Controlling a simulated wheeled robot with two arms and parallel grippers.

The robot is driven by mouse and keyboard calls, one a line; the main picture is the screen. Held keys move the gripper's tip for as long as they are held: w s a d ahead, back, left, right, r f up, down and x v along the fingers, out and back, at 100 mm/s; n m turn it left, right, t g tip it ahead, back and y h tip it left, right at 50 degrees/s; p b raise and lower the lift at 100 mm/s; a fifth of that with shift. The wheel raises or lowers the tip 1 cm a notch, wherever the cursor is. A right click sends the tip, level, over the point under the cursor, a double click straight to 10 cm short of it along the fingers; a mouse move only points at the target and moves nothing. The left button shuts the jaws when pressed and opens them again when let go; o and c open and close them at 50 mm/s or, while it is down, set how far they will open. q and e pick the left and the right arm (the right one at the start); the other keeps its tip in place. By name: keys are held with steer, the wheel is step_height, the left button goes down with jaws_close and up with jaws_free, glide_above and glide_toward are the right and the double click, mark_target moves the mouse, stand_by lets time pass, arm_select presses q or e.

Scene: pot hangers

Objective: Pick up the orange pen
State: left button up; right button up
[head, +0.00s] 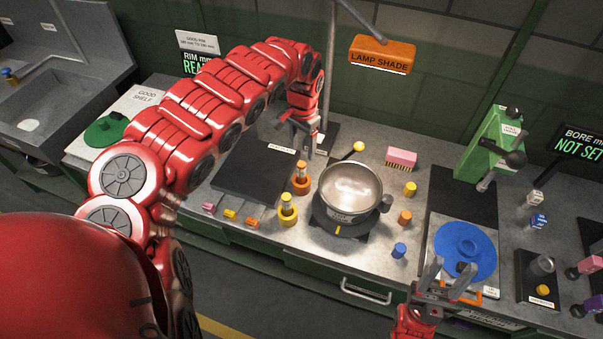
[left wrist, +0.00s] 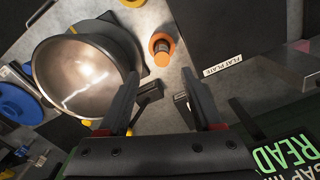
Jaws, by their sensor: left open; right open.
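My right gripper (head: 453,270) is open at the front right, over the front of the blue disc (head: 464,245). A slender orange piece (head: 466,297) shows beside the right gripper at the bench's front edge, partly hidden; I cannot tell whether it is the pen. No other clear pen shape shows.
The steel pot (head: 350,190) stands mid-bench and also shows in the left wrist view (left wrist: 82,75). A green stand (head: 490,145) rises at the back right.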

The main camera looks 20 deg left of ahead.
mark_target(302, 171)
arm_select(q)
step_height(302, 171, down, 6)
steer(key=shift+d+f+b, duration=0.1)
steer(key=shift+b, duration=0.55)
steer(key=shift+f+p, duration=0.35)
steer(key=shift+p, duration=0.05)
step_height(302, 171, down, 3)
steer(key=shift+p, duration=0.7)
steer(key=shift+a+f, duration=0.3)
steer(key=shift+f, duration=0.45)
jaws_close()
